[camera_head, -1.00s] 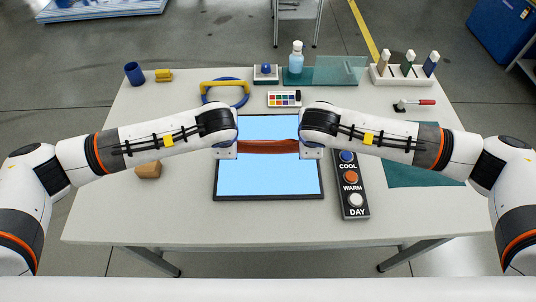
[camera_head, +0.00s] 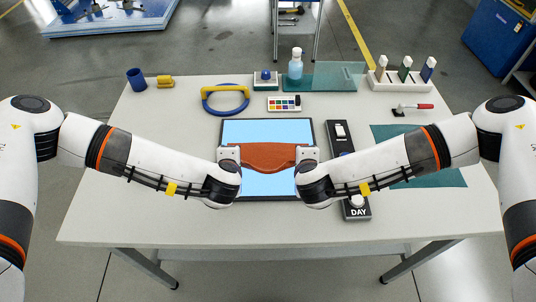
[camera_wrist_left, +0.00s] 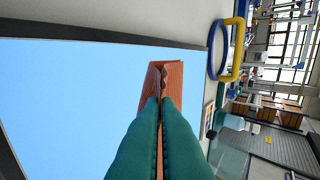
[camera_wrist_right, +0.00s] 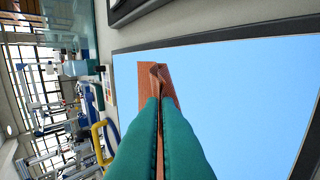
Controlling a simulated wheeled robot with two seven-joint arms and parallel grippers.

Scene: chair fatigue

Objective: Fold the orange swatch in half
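The orange swatch (camera_head: 268,157) looks red-brown and is held between my two grippers over a light-blue panel (camera_head: 266,130) with a dark frame. Its upper edge runs nearly straight between the grippers and its body sags in the middle. My left gripper (camera_head: 234,156) is shut on the swatch's left end. My right gripper (camera_head: 302,156) is shut on its right end. In the left wrist view the green fingers meet on the swatch (camera_wrist_left: 172,80), which shows a crease there. The right wrist view shows the same at the other end (camera_wrist_right: 148,80). Whether the swatch touches the panel is unclear.
A dark button panel (camera_head: 340,140) stands right of the blue panel, partly behind my right arm. A yellow-and-blue ring (camera_head: 224,98), a color palette (camera_head: 284,103) and a bottle (camera_head: 295,64) stand behind. A teal mat (camera_head: 440,178) lies right. The table's front is clear.

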